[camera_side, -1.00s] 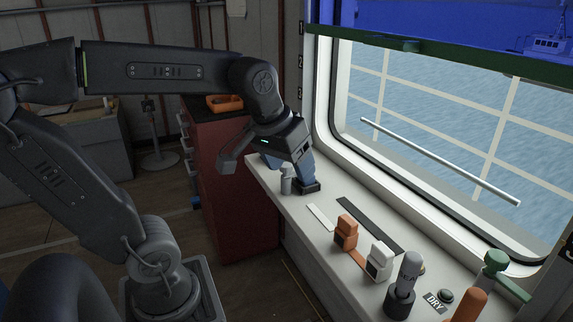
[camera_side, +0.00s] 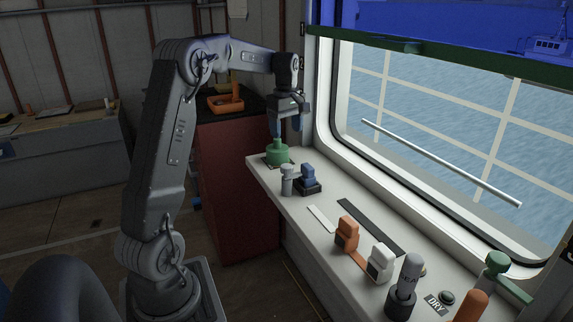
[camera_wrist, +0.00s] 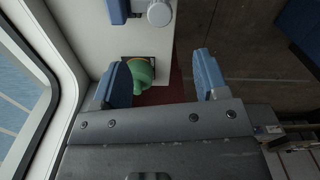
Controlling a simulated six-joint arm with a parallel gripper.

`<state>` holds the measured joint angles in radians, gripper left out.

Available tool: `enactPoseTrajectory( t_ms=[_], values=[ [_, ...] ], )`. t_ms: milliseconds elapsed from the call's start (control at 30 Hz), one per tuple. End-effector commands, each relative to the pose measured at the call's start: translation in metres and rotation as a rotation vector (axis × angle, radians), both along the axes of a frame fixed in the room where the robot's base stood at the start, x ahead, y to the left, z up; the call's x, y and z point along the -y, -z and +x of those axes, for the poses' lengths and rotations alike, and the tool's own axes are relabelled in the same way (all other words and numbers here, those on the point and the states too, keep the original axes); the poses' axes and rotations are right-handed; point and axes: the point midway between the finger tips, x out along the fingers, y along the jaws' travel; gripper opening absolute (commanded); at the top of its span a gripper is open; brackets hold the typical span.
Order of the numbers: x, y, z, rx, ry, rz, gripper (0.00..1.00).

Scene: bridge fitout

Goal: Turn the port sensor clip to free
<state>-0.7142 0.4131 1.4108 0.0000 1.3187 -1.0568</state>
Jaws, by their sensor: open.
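I cannot tell by any label which fitting is the port sensor clip. A green fitting with an upright stem (camera_side: 277,153) sits on a dark plate at the far end of the white sill. In the wrist view the green fitting (camera_wrist: 142,72) shows beside the left finger. My gripper (camera_side: 287,128) is open above it, blue fingers pointing down. In the wrist view my gripper (camera_wrist: 162,78) holds nothing between its spread fingers. Contact with the green fitting cannot be told. A blue block (camera_side: 308,175) on a black base and a grey cylinder (camera_side: 287,180) stand nearer.
Along the sill (camera_side: 318,200) stand an orange block (camera_side: 346,233), a white block (camera_side: 380,262), a grey knob (camera_side: 410,270) and a green lever (camera_side: 497,263). A "DRY" label (camera_side: 436,303) lies nearby. The window is on the right, a red cabinet (camera_side: 235,185) on the left.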

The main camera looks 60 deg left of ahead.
Motion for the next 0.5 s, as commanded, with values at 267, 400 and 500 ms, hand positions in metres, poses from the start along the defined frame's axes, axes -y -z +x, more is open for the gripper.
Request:
enactPoseTrajectory(
  t_ms=[267, 400, 500],
  values=[
    [0.001, 0.058, 0.000, -0.004, 0.003, -0.003, 0.67],
    [0.001, 0.085, 0.000, -0.003, 0.004, -0.002, 0.67],
    [0.001, 0.100, 0.000, -0.003, 0.004, -0.002, 0.67]
  ],
)
